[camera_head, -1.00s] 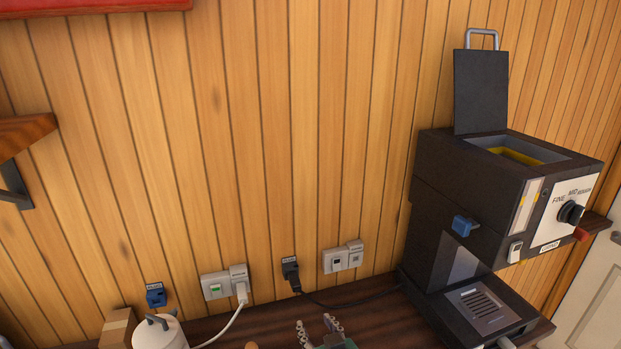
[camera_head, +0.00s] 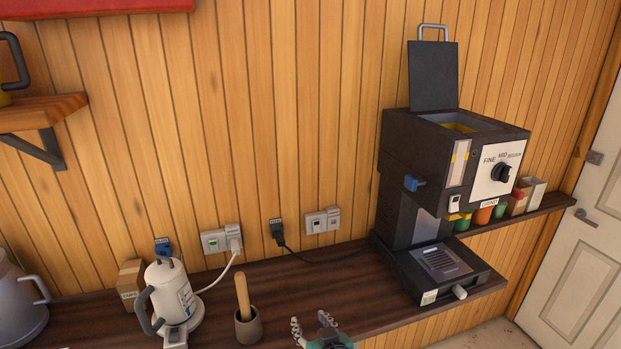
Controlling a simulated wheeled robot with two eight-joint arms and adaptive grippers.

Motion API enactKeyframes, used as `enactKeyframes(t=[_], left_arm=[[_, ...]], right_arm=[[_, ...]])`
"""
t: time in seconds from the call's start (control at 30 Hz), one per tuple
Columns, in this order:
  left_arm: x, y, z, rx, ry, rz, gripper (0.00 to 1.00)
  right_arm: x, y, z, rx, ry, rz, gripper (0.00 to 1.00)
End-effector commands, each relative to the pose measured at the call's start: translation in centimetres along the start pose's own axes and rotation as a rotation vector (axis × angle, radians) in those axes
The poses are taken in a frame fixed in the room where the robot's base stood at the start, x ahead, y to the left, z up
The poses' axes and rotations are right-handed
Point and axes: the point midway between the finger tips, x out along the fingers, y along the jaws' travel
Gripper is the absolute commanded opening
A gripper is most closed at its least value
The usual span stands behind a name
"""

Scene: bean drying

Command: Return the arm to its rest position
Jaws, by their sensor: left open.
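My left gripper (camera_head: 311,325) shows at the bottom edge of the view, in front of the dark wood counter. Its two grey fingers stand apart with nothing visible between them. The green-trimmed body is partly cut off by the frame, and most of the arm is out of view. My right gripper is not in view.
A black grinder (camera_head: 432,165) with its lid up stands on the counter (camera_head: 300,285) at the right. A white kettle (camera_head: 168,295), a cup with a wooden pestle (camera_head: 247,324) and a grey pitcher (camera_head: 18,305) are at the left.

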Motion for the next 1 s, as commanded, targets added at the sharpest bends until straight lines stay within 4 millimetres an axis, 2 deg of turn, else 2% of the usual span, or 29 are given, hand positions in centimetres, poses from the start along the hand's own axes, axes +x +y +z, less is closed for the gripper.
enactKeyframes(t=[0.27,0.47,0.67,0.8,0.9,1.0], left_arm=[[1.6,-3.9,2.1,0.054,-0.106,-0.025,0.46],[2.7,-8.3,4.8,0.107,-0.226,-0.029,0.46],[2.9,-14.2,9.5,0.158,-0.384,0.011,0.46],[2.0,-18.4,14.4,0.178,-0.487,0.095,0.46],[1.1,-20.1,17.0,0.181,-0.517,0.163,0.46],[0.3,-20.9,18.6,0.180,-0.521,0.216,0.46]], right_arm=[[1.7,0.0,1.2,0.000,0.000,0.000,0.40],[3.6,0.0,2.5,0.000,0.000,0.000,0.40],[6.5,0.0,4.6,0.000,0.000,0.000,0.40],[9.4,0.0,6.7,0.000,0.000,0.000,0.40],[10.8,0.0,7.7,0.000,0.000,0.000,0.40],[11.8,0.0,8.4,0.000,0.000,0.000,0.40]])
